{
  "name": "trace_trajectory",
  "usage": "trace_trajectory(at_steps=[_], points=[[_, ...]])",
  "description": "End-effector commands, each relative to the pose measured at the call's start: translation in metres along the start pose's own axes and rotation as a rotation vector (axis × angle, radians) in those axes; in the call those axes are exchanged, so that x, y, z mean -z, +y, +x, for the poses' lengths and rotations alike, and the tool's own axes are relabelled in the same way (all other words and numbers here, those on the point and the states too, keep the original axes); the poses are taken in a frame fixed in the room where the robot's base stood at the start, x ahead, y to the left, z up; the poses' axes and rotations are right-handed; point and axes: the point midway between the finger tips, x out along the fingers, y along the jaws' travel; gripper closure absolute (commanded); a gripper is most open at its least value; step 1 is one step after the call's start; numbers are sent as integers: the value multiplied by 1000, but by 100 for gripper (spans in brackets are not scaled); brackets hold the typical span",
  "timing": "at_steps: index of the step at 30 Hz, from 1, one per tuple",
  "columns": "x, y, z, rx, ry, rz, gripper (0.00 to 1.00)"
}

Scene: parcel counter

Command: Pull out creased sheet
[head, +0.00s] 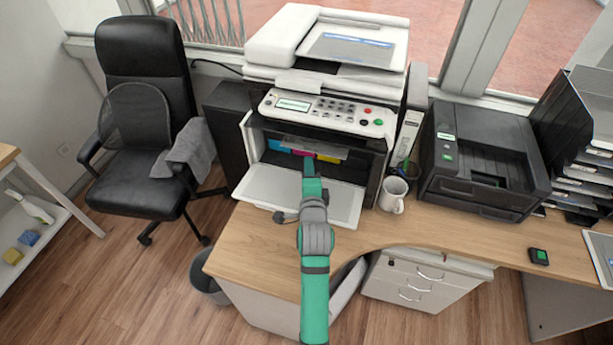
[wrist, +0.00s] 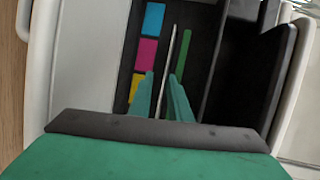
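The large white printer (head: 315,78) stands on the desk with its front cover (head: 285,190) folded down. The creased sheet (head: 328,154) shows as a pale strip inside the dark opening, above the colored cartridges. In the wrist view the sheet (wrist: 171,68) is seen almost edge-on as a thin pale line. My gripper (head: 307,168) reaches over the lowered cover into the opening. In the wrist view my gripper (wrist: 163,76) has its two green fingers apart, one on each side of the sheet's edge, with gaps visible. How far the sheet runs back inside is hidden.
Cyan, magenta and yellow cartridges (wrist: 148,51) and a green lever (wrist: 186,53) are close to the fingers. The desk's front (head: 420,228) is mostly clear.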

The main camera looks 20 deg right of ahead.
Motion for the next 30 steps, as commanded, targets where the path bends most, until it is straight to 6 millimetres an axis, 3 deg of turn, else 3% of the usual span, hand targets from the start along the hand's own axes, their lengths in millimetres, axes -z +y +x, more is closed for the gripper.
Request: trace_trajectory(at_steps=[15,30], points=[[16,-10,46,1,-2,0,83],[25,-11,56,0,5,1,83]])
